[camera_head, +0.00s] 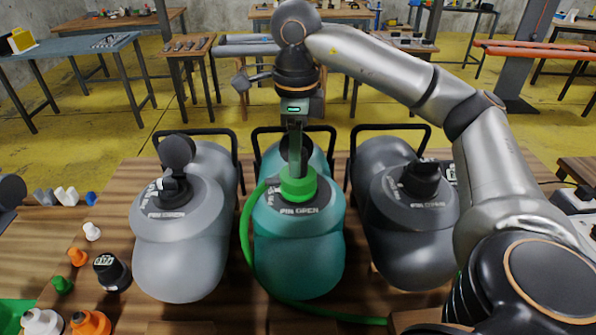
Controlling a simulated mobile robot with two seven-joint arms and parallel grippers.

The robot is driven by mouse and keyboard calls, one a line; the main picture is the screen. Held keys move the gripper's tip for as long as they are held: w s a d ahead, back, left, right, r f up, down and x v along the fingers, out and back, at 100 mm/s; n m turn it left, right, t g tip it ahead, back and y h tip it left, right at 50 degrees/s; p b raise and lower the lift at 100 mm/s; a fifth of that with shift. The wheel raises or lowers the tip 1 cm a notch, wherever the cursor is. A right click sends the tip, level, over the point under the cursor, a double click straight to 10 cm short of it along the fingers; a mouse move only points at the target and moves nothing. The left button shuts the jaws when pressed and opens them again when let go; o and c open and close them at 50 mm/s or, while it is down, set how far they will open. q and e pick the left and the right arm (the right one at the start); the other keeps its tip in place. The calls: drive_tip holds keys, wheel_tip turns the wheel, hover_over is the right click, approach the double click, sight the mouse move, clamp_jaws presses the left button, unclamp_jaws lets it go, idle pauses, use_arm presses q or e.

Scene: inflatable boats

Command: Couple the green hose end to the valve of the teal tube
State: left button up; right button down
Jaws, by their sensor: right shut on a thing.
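The teal tube (298,255) lies in the middle of the wooden table, between two grey tubes. The green hose end (298,187) is over its valve, which is hidden beneath, so I cannot tell whether the end is seated. The valve's dark round cap stands open behind it. The green hose (246,235) runs down the tube's left side and along the table's front. My right gripper (296,163) comes from above and is shut on the green hose end, which looks upright.
A light grey tube (183,250) with an open cap lies left, and a dark grey tube (408,240) lies right, its valve capped. Black frames (293,128) stand behind the tubes.

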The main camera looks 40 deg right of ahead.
drive_tip(key=shift+m, duration=0.4)
drive_tip(key=m, duration=0.4)
drive_tip(key=shift+p, duration=0.35)
drive_tip(key=shift+c, duration=1.9)
unclamp_jaws()
drive_tip(key=shift+r, duration=0.1)
wheel_tip(320, 180, up, 10)
drive_tip(key=p, duration=0.4)
drive_tip(key=shift+r, duration=1.15)
